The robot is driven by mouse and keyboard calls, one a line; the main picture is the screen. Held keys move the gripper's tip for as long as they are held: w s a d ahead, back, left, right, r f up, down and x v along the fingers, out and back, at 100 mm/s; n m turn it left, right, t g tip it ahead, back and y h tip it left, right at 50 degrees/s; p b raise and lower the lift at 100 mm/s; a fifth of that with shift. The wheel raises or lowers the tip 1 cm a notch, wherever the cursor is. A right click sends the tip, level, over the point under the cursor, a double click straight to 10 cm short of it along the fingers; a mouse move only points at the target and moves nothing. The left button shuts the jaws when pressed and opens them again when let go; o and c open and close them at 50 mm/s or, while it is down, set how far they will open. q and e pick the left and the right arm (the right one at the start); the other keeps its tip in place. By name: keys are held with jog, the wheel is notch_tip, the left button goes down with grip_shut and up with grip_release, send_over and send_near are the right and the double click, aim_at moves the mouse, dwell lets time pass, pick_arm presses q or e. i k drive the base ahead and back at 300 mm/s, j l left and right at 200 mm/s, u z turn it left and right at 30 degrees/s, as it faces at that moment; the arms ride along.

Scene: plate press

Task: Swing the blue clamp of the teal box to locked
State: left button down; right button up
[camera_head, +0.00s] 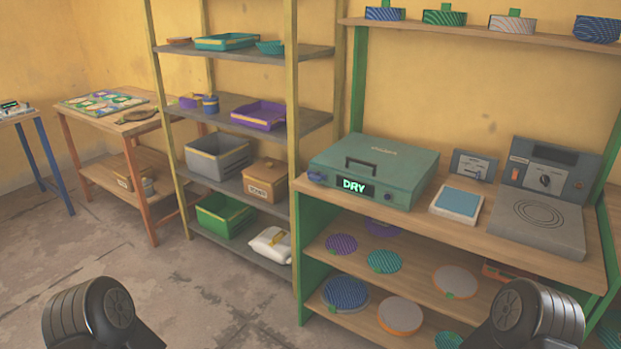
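The teal box (378,163) stands closed on the wooden bench, with a dark handle on its lid. A small dark bluish knob (388,197) is on the right of the front. Only dark rounded links of my two arms show at the bottom corners, well short of the box. Neither gripper is in view.
The bench (470,240) also holds a white tray with a blue pad (457,202), a small grey meter (474,165) and a grey machine with a dial (540,200). Patterned discs lie on its lower shelves. A shelf rack (246,185) stands to the left. The floor in front is clear.

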aim_at(317, 177)
jog(key=i+j, duration=1)
jog(key=j+z, duration=0.1)
jog(key=z, duration=1.65)
